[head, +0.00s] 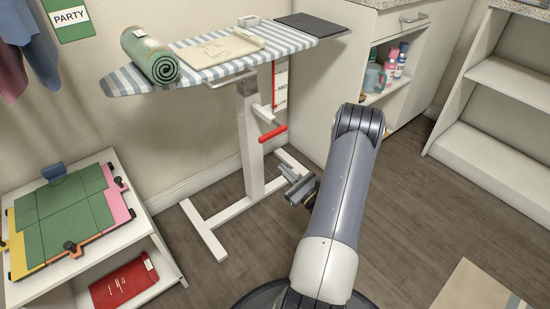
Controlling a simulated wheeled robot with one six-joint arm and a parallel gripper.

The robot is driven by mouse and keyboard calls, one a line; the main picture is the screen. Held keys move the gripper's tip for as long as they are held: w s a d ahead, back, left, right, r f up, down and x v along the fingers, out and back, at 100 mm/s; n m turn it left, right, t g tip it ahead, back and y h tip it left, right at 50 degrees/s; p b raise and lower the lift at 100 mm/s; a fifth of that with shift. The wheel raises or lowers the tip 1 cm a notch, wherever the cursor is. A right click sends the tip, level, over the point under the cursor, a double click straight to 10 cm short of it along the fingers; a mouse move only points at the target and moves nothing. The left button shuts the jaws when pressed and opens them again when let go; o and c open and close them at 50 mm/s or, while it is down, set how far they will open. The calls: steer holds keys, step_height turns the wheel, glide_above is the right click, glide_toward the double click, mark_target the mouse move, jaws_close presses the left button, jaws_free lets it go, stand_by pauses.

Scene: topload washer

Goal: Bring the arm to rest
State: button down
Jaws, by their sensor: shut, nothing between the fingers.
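My arm (340,200) rises from the bottom middle of the head view and bends at a dark elbow near the middle. My gripper (291,178) shows as a small grey part left of the forearm, in front of the ironing board's stand. It is shut with nothing in it. The arm's wrist is partly hidden behind the upper link. The gripper looks clear of the stand, but the exact gap cannot be told.
A striped ironing board (205,68) with a green rolled towel (150,56) and a red-handled lever (272,134) stands behind. A low table with a folding panel (65,215) is at left. A cabinet (342,60) and white shelf (500,150) are at right. Floor at right is mostly clear.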

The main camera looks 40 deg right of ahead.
steer(key=v, duration=0.3)
steer(key=shift+s+a, duration=0.1)
steer(key=shift+s, duration=0.2)
steer(key=w+r+p, duration=0.2)
steer(key=w+r, duration=0.4)
steer(key=w, duration=0.3)
steer(key=shift+w+a+r, duration=0.15)
steer(key=shift+w+a, duration=0.15)
steer(key=shift+w, duration=0.1)
stand_by(0.3)
